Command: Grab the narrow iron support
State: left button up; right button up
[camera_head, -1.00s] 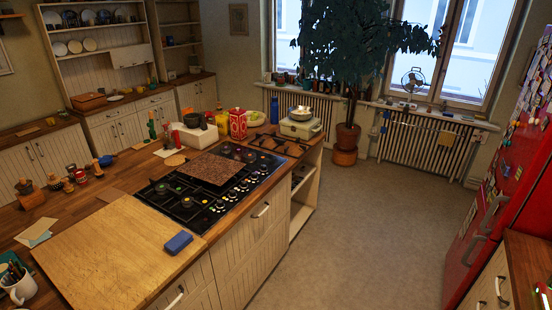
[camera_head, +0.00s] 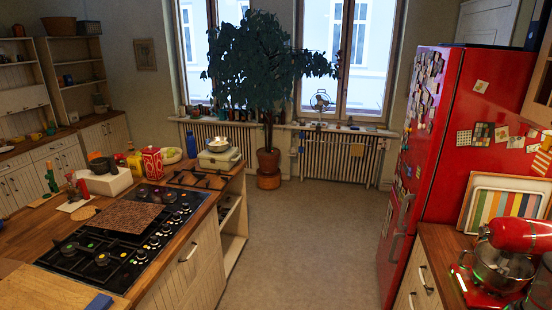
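The black gas hob (camera_head: 150,240) is set into the wooden island at the left. A brown speckled board (camera_head: 128,216) lies across its middle. A dark iron grate (camera_head: 196,181) lies on the wood beyond the hob, near the portable stove. Dark shapes that look like iron supports (camera_head: 75,247) also sit over the near left burners. I cannot tell for sure which piece is the narrow support. Neither of my grippers is in view.
A portable stove (camera_head: 219,158) with a pan stands at the island's far end, by a red canister (camera_head: 152,162). A blue sponge (camera_head: 99,302) lies near me. The grey floor (camera_head: 300,240) is clear. A red fridge (camera_head: 450,140) and red mixer (camera_head: 510,255) stand right.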

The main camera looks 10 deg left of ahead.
aim_at(198, 176)
jog(key=z, duration=0.05)
jog(key=i, duration=3.6)
